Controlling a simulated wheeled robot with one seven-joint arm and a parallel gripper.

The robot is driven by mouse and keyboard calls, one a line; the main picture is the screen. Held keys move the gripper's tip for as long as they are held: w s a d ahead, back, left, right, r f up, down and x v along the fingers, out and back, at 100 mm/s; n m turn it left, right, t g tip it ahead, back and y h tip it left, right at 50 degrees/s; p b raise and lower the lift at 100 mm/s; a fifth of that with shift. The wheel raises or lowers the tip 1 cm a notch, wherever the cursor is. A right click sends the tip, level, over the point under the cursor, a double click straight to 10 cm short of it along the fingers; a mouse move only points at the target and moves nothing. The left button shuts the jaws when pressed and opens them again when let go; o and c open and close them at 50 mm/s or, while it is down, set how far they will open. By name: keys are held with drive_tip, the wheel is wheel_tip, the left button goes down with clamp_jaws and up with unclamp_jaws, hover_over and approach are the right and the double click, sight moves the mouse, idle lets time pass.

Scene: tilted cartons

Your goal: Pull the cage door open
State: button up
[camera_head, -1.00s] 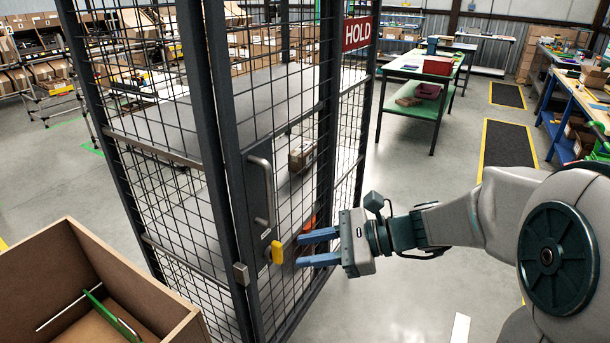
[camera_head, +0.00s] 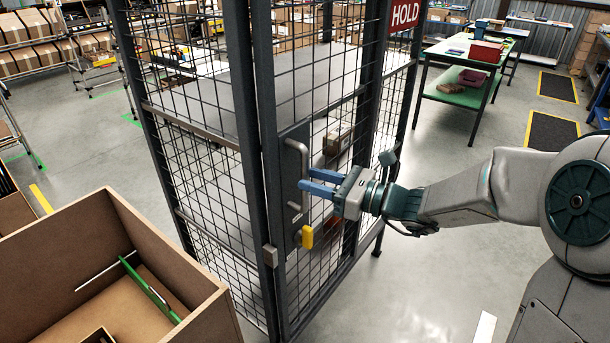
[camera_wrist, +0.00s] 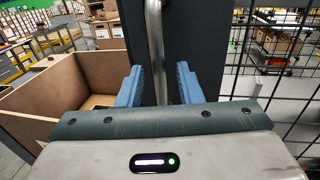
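The cage door (camera_head: 268,120) is dark-framed wire mesh and looks shut against its post. Its upright metal handle (camera_head: 293,150) is on a dark plate, with a yellow latch piece (camera_head: 306,237) below it. My gripper (camera_head: 302,184) is open, its blue fingers pointing left at the handle's lower half. In the wrist view, the handle (camera_wrist: 155,45) runs down between the two spread fingers of my gripper (camera_wrist: 160,80), with a gap on each side. The fingers hide part of the handle in the head view.
An open brown carton (camera_head: 120,215) with a green item inside stands at the lower left, near the cage. A red HOLD sign (camera_head: 405,15) hangs on the cage. A green table (camera_head: 470,60) stands behind at the right.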

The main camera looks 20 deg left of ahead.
drive_tip(key=shift+w+a, duration=0.15)
drive_tip(key=shift+a, duration=0.55)
drive_tip(key=shift+w+a, duration=0.1)
drive_tip(key=shift+a, duration=0.55)
